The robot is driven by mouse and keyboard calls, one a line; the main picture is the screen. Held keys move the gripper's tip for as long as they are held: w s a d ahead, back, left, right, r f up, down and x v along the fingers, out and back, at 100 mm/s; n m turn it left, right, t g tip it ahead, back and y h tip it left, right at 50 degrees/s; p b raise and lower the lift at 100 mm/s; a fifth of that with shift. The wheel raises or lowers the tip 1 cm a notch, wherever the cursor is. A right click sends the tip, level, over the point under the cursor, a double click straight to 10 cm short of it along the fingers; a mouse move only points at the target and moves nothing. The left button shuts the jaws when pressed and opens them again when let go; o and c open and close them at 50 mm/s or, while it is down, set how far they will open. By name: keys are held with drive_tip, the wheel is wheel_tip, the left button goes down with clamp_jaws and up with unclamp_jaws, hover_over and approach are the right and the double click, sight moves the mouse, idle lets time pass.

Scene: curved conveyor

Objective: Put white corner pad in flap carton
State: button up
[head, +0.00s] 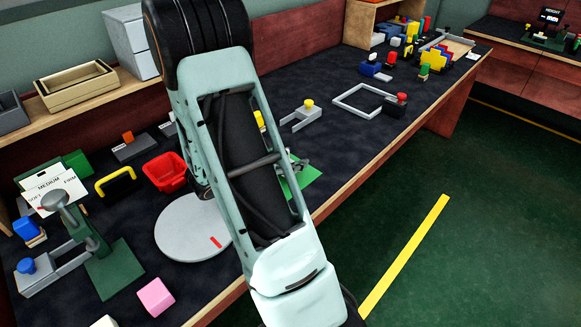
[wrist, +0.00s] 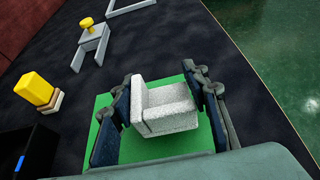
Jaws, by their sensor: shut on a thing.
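The white corner pad (wrist: 165,105) is a speckled, L-shaped block in the wrist view. My gripper (wrist: 163,100) has its two dark fingers on either side of the pad and is shut on it. The pad is over a green mat (wrist: 160,148); I cannot tell whether it touches the mat. In the head view my arm hides most of the gripper and the pad, and part of the green mat (head: 305,178) shows beside the arm. I cannot make out a flap carton in either view.
A grey clamp with a yellow knob (head: 302,112) and a grey frame (head: 365,100) lie beyond the mat. A red bin (head: 166,172) and a round grey turntable (head: 180,228) are left of my arm. The table's front edge is close to the mat.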

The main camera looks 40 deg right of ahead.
drive_tip(key=shift+f, duration=1.2)
drive_tip(key=shift+f+b, duration=0.25)
drive_tip(key=shift+b, duration=0.1)
drive_tip(key=o, duration=0.8)
drive_tip(key=shift+r, duration=0.1)
drive_tip(key=shift+r, duration=0.1)
